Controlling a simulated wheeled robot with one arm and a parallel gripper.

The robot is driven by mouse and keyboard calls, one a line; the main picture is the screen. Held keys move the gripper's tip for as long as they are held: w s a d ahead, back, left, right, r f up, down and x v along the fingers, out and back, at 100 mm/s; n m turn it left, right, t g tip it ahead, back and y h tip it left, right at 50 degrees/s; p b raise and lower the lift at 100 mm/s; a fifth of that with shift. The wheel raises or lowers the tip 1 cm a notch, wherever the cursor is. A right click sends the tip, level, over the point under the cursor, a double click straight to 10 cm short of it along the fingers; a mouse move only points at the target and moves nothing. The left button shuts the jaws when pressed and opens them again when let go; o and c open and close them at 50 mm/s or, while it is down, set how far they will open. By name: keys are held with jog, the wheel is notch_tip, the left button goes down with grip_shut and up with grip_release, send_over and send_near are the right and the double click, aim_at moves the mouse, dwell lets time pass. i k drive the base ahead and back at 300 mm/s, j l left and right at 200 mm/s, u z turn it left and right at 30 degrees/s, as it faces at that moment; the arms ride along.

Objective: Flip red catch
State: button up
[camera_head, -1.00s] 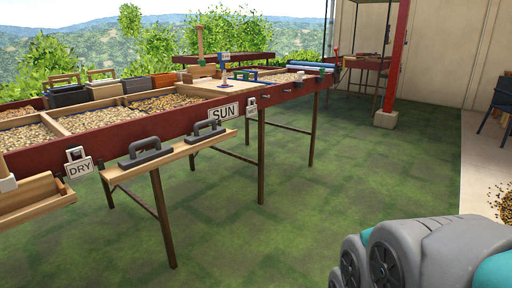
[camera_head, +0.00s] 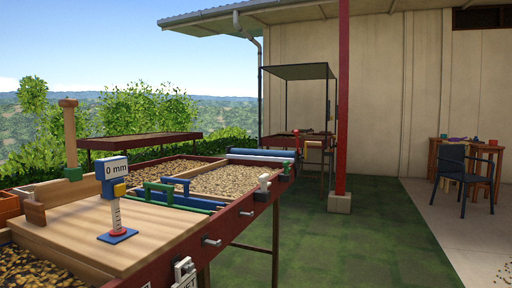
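I cannot make out a clearly red catch. Small pale metal fittings sit along the dark red front rail (camera_head: 228,228) of the drying bed; one fitting (camera_head: 211,241) is near the board and another fitting (camera_head: 246,213) is farther along. A larger white fitting (camera_head: 264,182) stands near the far corner. A white fitting (camera_head: 184,270) is at the bottom edge, partly cut off. All are too small to tell whether they are open or shut. My gripper is not in view.
A wooden board (camera_head: 75,240) carries a gauge reading 0 mm (camera_head: 116,172). Blue and green handled tools (camera_head: 166,191) lie by the beans. A red post (camera_head: 342,100) stands on a concrete foot. A blue chair (camera_head: 452,172) is at right. The green floor (camera_head: 370,245) is clear.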

aim_at(297, 132)
jog(key=i+j+z, duration=0.2)
jog(key=i, duration=0.15)
jog(key=i+j+z, duration=0.15)
jog(key=i+z, duration=0.15)
jog(key=i, duration=0.4)
jog(key=i+z, duration=0.15)
jog(key=i, duration=0.35)
jog(key=i+j+z, duration=0.15)
jog(key=i, duration=0.4)
